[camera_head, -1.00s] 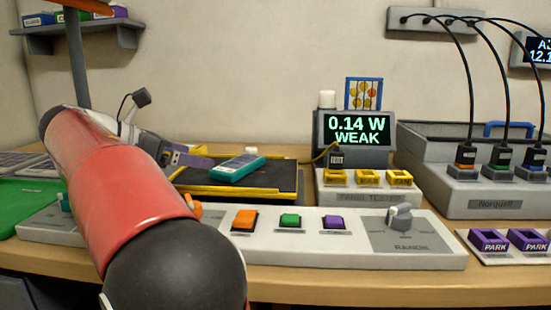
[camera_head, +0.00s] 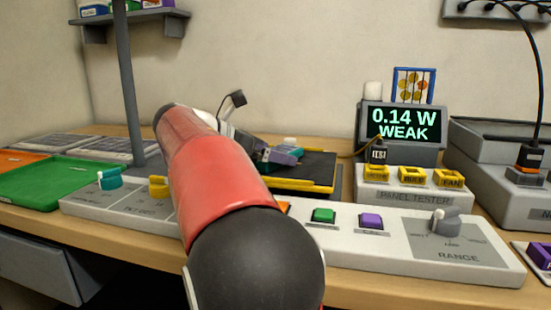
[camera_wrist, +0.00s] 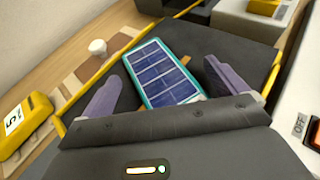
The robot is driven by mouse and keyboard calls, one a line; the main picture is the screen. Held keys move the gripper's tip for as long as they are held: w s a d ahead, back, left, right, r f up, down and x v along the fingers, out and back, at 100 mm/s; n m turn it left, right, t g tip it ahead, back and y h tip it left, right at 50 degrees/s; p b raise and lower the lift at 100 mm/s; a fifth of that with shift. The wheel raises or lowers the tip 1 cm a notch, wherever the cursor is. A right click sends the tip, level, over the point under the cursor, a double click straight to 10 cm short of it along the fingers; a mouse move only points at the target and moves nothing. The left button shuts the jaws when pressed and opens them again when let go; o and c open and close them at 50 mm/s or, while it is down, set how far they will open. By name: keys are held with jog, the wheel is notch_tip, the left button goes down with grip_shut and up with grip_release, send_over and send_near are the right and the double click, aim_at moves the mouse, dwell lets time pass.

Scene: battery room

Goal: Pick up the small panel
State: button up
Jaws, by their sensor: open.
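The small panel (camera_wrist: 162,76) has dark blue cells and a teal frame; it lies on a black mat with yellow edges (camera_wrist: 220,45). In the wrist view, my gripper (camera_wrist: 160,84) is open, with one purple finger on each side of the panel and a gap to each. The panel's near end reaches close to the gripper body. In the head view, my gripper (camera_head: 285,155) is over the mat (camera_head: 318,168), and my arm and gripper hide most of the panel. Whether the fingers touch the mat cannot be told.
The panel tester (camera_head: 400,196) stands right of the mat, its display (camera_head: 404,123) reading 0.14 W WEAK. A long control box (camera_head: 345,255) with buttons and knobs lies in front. A green tray (camera_head: 60,183) is at the left. A yellow block (camera_wrist: 22,125) and a white knob (camera_wrist: 97,46) are near the mat.

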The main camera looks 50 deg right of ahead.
jog(key=shift+c, duration=0.4)
jog(key=c, duration=1.5)
jog(key=shift+o, duration=0.2)
jog(key=shift+r, duration=0.1)
